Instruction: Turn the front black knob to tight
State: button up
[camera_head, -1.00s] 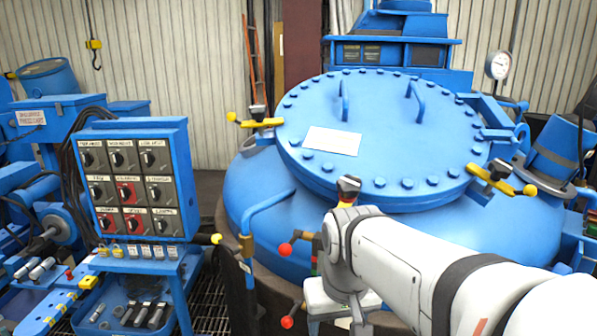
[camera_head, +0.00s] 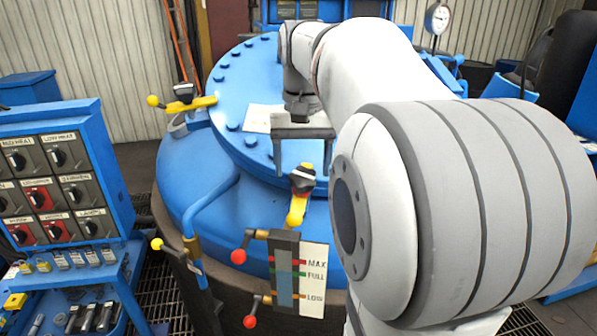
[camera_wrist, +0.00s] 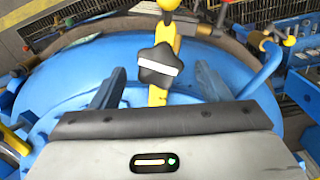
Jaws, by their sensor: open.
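The front black knob (camera_head: 303,180) sits on a yellow clamp arm at the front edge of the blue furnace lid (camera_head: 232,97). In the wrist view the black knob (camera_wrist: 160,66) is star-shaped with a white stripe on its face. My gripper (camera_head: 304,152) is open and empty, above the knob in the head view. In the wrist view my gripper's fingers (camera_wrist: 160,82) stand left and right of the knob with wide gaps. I see no contact. The knob's marking for tight cannot be read.
A level gauge (camera_head: 312,280) with red-ended valve handles (camera_head: 239,256) stands below the knob. A yellow-handled blue pipe (camera_head: 190,238) rises at left. Another clamp (camera_head: 184,97) sits on the lid's left side. A switch panel (camera_head: 60,180) stands farther left.

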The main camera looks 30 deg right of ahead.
jog(key=shift+f, duration=1.4)
jog(key=shift+c, duration=0.5)
